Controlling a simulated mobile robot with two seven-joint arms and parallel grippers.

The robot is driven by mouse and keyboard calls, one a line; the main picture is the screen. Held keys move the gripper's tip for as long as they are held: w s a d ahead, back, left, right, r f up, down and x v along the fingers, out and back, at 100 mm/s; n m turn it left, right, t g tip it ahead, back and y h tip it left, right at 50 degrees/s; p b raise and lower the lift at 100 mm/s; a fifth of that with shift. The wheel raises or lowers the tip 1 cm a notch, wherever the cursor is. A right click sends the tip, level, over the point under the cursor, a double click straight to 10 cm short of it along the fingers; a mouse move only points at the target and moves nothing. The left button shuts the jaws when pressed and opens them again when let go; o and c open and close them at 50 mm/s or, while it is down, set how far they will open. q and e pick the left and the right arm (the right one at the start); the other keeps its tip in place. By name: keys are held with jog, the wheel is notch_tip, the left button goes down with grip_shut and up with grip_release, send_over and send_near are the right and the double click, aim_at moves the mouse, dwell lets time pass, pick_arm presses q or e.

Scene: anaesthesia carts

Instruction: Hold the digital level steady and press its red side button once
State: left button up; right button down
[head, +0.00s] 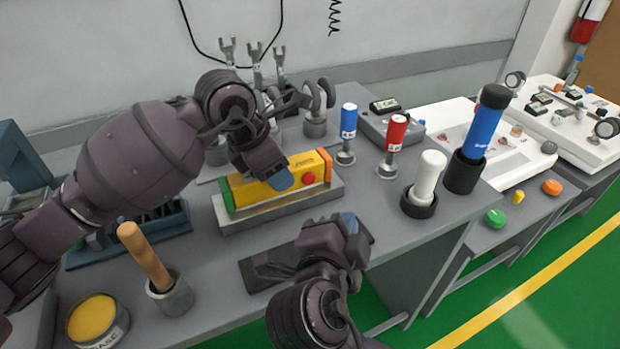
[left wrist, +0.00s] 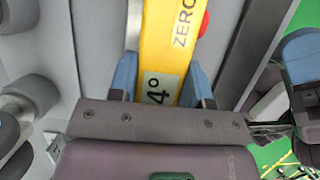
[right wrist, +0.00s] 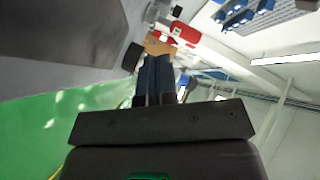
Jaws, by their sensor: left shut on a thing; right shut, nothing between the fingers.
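The digital level (head: 262,188) is a yellow bar with green and orange ends, lying in a grey metal holder (head: 275,213) on the bench. Its red side button (head: 309,179) faces the front, near the orange end. My left gripper (head: 282,181) is shut on the level from above, left of the button. In the left wrist view, the blue fingertips (left wrist: 160,85) sit on both sides of the yellow body (left wrist: 165,45), with "ZERO" lettering and part of the red button (left wrist: 204,24) visible. My right gripper (head: 347,224) is shut and empty, in front of the holder and below the button.
A wooden-handled tool (head: 145,256) in a cup and a yellow-topped tin (head: 92,318) stand at front left. Blue (head: 348,121) and red (head: 397,132) handled gauges stand behind right. A white cylinder (head: 429,178) and blue cylinder (head: 483,130) stand right of the holder.

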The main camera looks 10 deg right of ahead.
aim_at(309, 179)
jog(key=shift+w+a, duration=0.4)
jog(key=shift+w, duration=0.8)
jog(key=shift+w+a, duration=0.35)
jog(key=shift+w, duration=0.8)
jog(key=shift+w+a, duration=0.4)
jog(key=shift+w, duration=0.8)
jog(key=shift+w, duration=0.1)
jog(key=shift+w+a, duration=0.15)
jog(key=shift+w, duration=0.15)
jog(key=shift+w+a, duration=0.15)
jog(key=shift+w, duration=0.35)
jog(key=shift+s, duration=0.1)
dwell(0.5)
jog(key=shift+s+d, duration=0.25)
jog(key=shift+s, duration=0.6)
